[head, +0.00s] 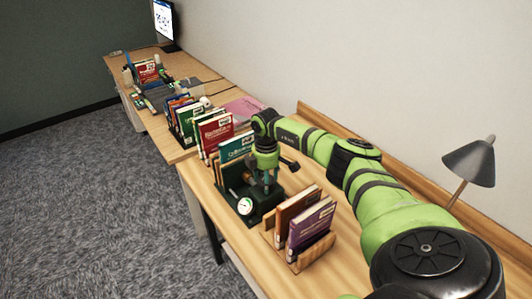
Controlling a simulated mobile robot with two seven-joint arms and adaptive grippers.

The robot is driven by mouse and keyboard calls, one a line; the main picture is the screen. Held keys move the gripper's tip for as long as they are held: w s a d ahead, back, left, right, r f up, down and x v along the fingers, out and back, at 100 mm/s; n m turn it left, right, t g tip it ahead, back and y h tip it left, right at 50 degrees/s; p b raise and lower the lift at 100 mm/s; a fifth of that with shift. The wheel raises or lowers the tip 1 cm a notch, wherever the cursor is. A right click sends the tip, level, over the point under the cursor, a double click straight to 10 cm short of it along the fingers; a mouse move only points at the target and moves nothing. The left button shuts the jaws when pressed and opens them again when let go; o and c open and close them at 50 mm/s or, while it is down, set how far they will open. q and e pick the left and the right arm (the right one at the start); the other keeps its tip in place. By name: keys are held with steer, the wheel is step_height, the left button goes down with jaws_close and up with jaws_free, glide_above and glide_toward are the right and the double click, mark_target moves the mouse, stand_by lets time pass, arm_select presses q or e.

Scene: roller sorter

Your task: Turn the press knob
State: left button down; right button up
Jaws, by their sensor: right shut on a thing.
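The dark green press (262,213) stands on the wooden desk, with a round white gauge (245,206) on its front. My right arm reaches in from the lower right. My right gripper (266,182) points down over the press and is shut on the press knob, which its fingers mostly hide. My left gripper is not in view.
A wooden rack (312,253) with orange and purple books stands just in front of the press. Green and red books (216,132) stand behind it. A grey lamp (470,162) is at the right. A wooden ledge runs along the wall. The carpeted floor at left is clear.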

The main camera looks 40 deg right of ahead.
steer(key=shift+s+a+f, duration=0.15)
steer(key=shift+f, duration=0.05)
stand_by(0.3)
steer(key=o, duration=1.2)
steer(key=shift+c, duration=0.2)
steer(key=shift+r, duration=0.15)
steer(key=shift+r, duration=0.2)
step_height(320, 180, up, 12)
steer(key=shift+f, duration=0.25)
steer(key=shift+f, duration=0.1)
